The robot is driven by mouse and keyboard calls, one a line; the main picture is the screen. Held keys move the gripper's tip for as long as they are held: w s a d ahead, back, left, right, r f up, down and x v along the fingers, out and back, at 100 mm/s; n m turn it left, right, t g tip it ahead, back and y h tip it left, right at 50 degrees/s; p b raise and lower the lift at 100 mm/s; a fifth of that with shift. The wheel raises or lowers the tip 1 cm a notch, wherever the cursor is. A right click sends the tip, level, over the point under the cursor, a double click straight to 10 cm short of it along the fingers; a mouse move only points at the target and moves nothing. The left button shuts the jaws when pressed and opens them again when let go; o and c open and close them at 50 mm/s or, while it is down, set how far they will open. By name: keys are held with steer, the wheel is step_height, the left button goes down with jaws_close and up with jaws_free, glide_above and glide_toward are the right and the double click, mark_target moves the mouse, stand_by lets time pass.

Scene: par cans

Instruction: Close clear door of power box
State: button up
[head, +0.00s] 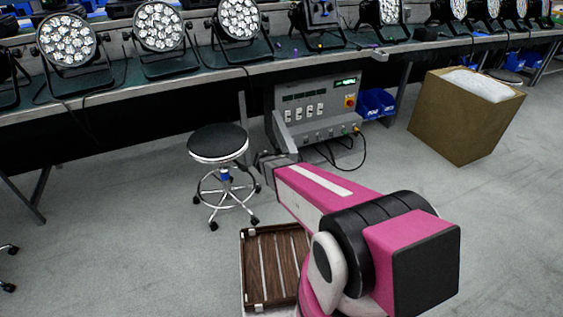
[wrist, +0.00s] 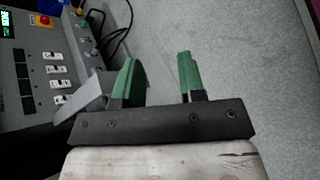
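The grey power box (head: 318,110) stands under the bench, with a green display, a red-and-yellow knob, a row of white switches and cables at its lower front. It also shows at the left of the wrist view (wrist: 28,82). A pale grey flap-like part (head: 281,133) sticks out from the box's lower left; in the wrist view it (wrist: 93,90) lies just left of my gripper. It may be the door; I cannot tell whether it is clear. My gripper (wrist: 158,78) has its green fingers apart with nothing between them. The left finger is close to the flap; contact is unclear.
A round black stool (head: 218,143) stands left of the box. A large cardboard box (head: 466,115) is to the right, and blue bins (head: 376,104) sit beside the power box. The bench (head: 195,75) with several par lights runs above. A slatted wooden tray (head: 262,302) is near me.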

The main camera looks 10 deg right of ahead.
steer(key=w+a+f+n+t+h, duration=0.3)
steer(key=w+a+f+n+t, duration=0.65)
steer(key=w+n, duration=0.2)
steer(key=shift+n+g, duration=0.25)
steer(key=shift+n, duration=0.2)
steer(key=x, duration=1)
steer(key=shift+w+a+r, duration=0.1)
steer(key=shift+a+r, duration=0.05)
steer(key=shift+r, duration=0.15)
jaws_close()
